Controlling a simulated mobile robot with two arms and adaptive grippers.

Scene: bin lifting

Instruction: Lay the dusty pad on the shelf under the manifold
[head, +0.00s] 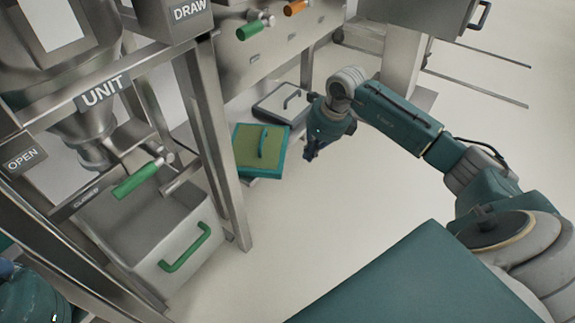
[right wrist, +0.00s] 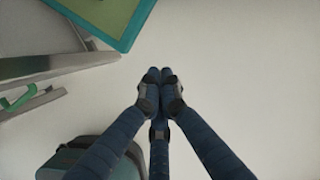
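A square pad with an olive-green face, a teal rim and a green handle (head: 250,138) lies low beside the steel frame in the head view. Its corner also shows at the top left of the right wrist view (right wrist: 108,12). A grey panel with a handle (head: 272,108) lies just behind it. I cannot tell which one is the dusty pad. A steel panel with green and orange valve handles (head: 268,52), perhaps the manifold, is above them. My right gripper (head: 309,155) is just right of the green pad, apart from it. Its fingers are together and empty (right wrist: 159,76). My left gripper is not visible.
The steel frame's leg (head: 220,150) stands left of the pad. A steel bin with a green handle (head: 155,235) sits under the hopper (head: 65,75) at the left. A wide leg (head: 402,65) stands behind my right arm. The pale floor (head: 325,225) is clear in the middle.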

